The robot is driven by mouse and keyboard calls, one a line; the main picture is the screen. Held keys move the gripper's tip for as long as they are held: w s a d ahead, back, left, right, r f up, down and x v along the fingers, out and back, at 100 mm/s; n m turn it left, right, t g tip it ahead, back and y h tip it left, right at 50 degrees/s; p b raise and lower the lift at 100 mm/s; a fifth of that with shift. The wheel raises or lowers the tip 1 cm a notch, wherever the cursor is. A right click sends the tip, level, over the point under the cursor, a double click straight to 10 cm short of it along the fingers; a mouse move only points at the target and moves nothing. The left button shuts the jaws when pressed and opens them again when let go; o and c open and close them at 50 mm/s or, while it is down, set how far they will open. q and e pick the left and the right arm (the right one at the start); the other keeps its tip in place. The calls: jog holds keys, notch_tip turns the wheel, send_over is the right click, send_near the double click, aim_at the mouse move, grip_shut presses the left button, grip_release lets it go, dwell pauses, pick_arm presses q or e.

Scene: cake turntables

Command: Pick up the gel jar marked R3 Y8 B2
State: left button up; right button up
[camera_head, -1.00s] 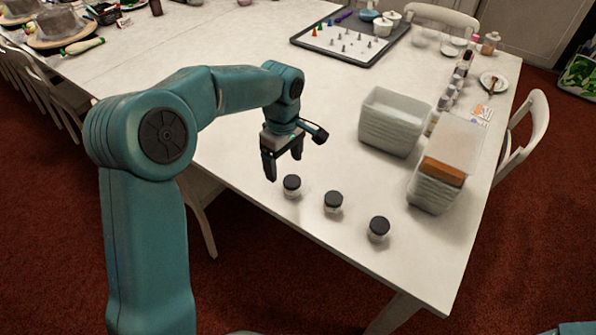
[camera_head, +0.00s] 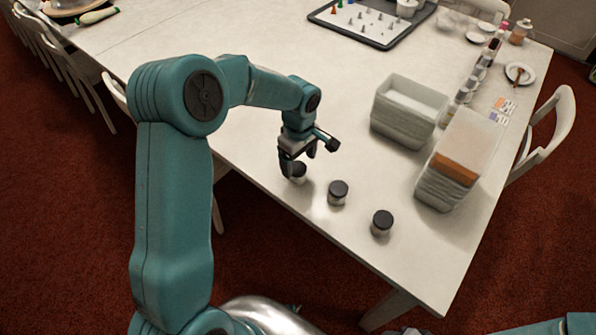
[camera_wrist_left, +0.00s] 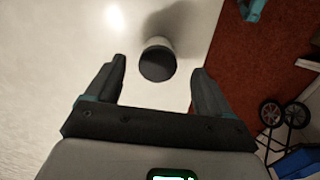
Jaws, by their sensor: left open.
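Three small jars with black lids stand in a row near the table's front edge: a left jar (camera_head: 298,172), a middle jar (camera_head: 338,192) and a right jar (camera_head: 381,222). No marks on them can be read, so I cannot tell which is R3 Y8 B2. My left gripper (camera_head: 298,160) is open, right above and around the left jar in the head view. In the left wrist view one black-lidded jar (camera_wrist_left: 157,63) lies ahead of and between the open fingers (camera_wrist_left: 158,85), touching neither as far as I can see. My right gripper is not in view.
Two stacks of clear tubs (camera_head: 409,108) stand right of the jars, the nearer one holding something orange-brown (camera_head: 456,167). A dark tray (camera_head: 372,25) with small pegs lies at the back. Bottles and a plate (camera_head: 519,73) line the right side. The table's middle is clear.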

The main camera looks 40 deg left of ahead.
aim_at(299, 168)
pick_arm(q)
jog(key=shift+w+a+f+p, duration=0.1)
jog(key=shift+f+p, duration=0.1)
jog(key=shift+f, duration=1.35)
jog(key=shift+a+f+p, duration=0.1)
jog(key=shift+f+p, duration=0.1)
jog(key=shift+f, duration=1.3)
jog(key=c, duration=1.1)
